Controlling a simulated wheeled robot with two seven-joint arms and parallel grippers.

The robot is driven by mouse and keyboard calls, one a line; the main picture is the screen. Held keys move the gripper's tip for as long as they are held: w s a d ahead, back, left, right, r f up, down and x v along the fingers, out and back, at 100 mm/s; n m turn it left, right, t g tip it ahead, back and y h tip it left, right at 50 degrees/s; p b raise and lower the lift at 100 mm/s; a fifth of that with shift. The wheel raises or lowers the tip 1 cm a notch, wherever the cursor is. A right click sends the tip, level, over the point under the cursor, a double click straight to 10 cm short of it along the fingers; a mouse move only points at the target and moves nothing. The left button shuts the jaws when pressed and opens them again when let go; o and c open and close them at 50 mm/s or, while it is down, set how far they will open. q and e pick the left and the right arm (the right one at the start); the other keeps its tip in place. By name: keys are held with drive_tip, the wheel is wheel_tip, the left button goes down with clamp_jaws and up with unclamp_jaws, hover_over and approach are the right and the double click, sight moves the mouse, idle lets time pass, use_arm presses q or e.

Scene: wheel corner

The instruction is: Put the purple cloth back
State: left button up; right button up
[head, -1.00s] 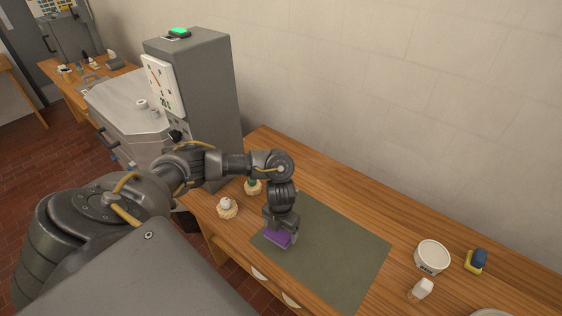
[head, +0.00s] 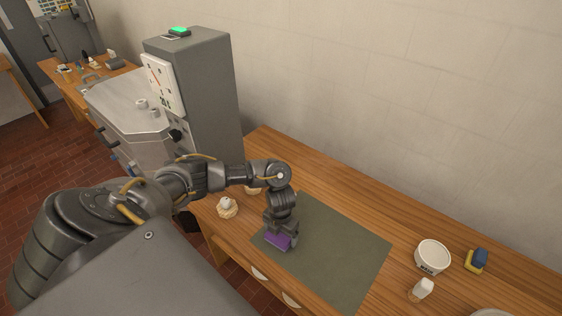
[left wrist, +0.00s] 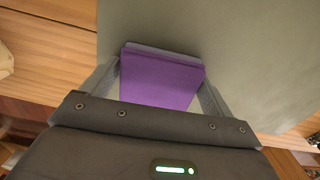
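The purple cloth (head: 278,242) looks like a small folded block at the near left part of the green-grey mat (head: 335,262). My left gripper (head: 281,233) points down right over it. In the left wrist view the cloth (left wrist: 162,80) lies between my two fingers (left wrist: 162,84), one at each side, with the tips close to its edges. I cannot tell whether the fingers press on it. A grey strip shows along its far edge. Its underside is hidden, so contact with the mat is unclear. My right gripper is not in view.
A cream-coloured item with a white top (head: 227,207) stands left of the mat; another behind is partly hidden by my arm. A white bowl (head: 432,256), a white block-like item (head: 422,289) and a blue-and-yellow item (head: 478,260) stand right. A tall grey machine (head: 200,105) stands behind my arm.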

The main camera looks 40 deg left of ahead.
use_arm(q)
drive_tip(key=shift+o, duration=1.1)
wheel_tip(320, 180, up, 11)
drive_tip(key=p, duration=0.1)
drive_tip(key=shift+w+d+p, duration=0.15)
drive_tip(key=shift+w+p, duration=0.05)
drive_tip(key=shift+p, duration=0.1)
drive_tip(key=shift+f, duration=0.1)
